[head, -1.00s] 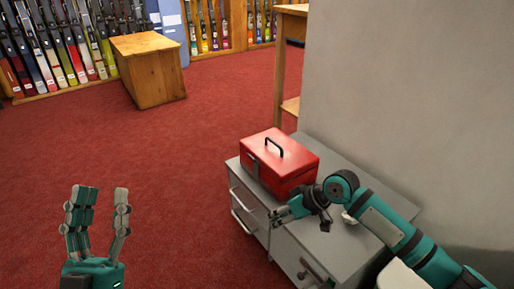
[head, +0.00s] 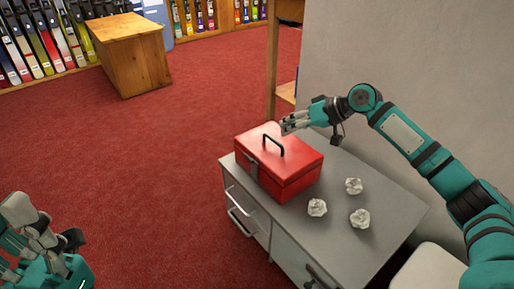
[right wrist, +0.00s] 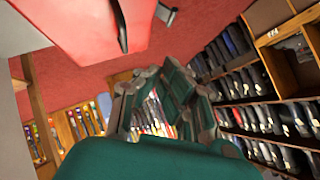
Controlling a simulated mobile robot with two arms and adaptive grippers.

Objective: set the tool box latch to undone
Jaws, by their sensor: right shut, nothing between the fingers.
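The red tool box (head: 290,184) stands closed on the grey cabinet, its black handle (head: 273,140) upright on the lid. A grey latch (head: 250,169) is on its left-facing front side; its exact setting is too small to tell. My right gripper (head: 285,127) is shut and empty, just beyond the handle near the far edge of the lid. My left gripper (head: 35,215) is at the lower left, far from the box, its fingers overlapping in view.
Three crumpled paper balls (head: 317,207) lie on the grey cabinet top (head: 385,205) right of the box. A wall (head: 400,60) rises behind the cabinet. Red carpet (head: 150,160) is clear to the left. A wooden block-shaped table (head: 140,62) and bookshelves stand farther back.

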